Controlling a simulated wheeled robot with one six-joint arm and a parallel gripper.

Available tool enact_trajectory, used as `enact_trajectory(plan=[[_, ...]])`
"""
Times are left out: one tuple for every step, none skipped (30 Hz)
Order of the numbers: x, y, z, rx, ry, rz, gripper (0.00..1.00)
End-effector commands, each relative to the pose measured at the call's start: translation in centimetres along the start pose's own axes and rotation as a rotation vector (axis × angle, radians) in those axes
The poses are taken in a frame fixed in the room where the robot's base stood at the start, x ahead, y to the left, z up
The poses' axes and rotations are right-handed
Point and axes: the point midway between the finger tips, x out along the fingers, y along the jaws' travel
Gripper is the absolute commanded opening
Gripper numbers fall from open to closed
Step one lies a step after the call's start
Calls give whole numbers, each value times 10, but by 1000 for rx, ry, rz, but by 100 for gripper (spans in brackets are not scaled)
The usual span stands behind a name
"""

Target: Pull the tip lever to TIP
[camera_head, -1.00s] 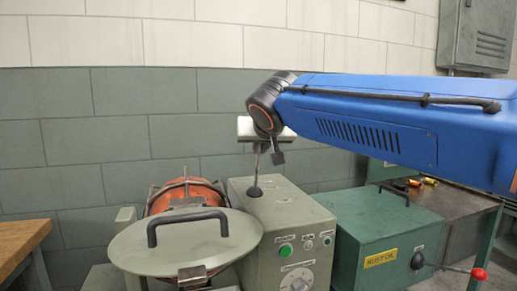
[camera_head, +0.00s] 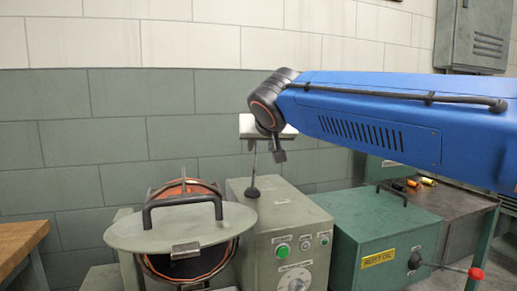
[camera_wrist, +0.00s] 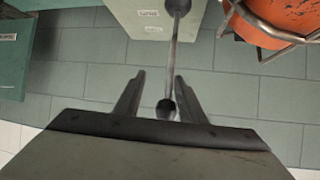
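The tip lever (camera_head: 254,170) is a thin metal rod rising from a black boot on the grey-green control box (camera_head: 262,222). It stands nearly upright, and its labels are too small to read. In the wrist view, the lever rod (camera_wrist: 171,60) runs between the two fingers of my gripper (camera_wrist: 160,76), with its dark knob near the palm. The fingers are apart, and the rod is nearer the right one. In the head view, my gripper (camera_head: 278,155) is at the lever's upper end, and the knob is hidden there.
A green RUST OIL box (camera_head: 345,250) with a red-knobbed lever (camera_head: 476,273) stands right. A wooden bench (camera_head: 20,236) is far left.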

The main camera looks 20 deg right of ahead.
Motion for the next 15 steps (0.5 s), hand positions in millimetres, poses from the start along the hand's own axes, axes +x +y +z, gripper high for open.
enact_trajectory(plan=[[1, -1, 1, -1, -2, -1, 36], [1, -1, 2, -1, -3, -1, 36], [2, -2, 2, -1, -4, -2, 36], [2, -2, 2, -1, -5, -2, 36], [2, -2, 3, -2, -6, -2, 36], [3, -2, 3, -2, -6, -3, 36], [3, -3, 3, -2, -7, -3, 36], [2, -3, 4, -2, -7, -3, 36], [1, -3, 4, -2, -7, -4, 36], [0, -3, 4, -2, -7, -4, 36], [-3, -3, 4, -2, -7, -5, 36], [-7, -3, 3, -2, -6, -5, 36], [-10, -3, 3, -2, -6, -5, 36], [-14, -3, 3, -2, -6, -5, 36], [-21, -4, 3, -3, -5, -7, 36]])
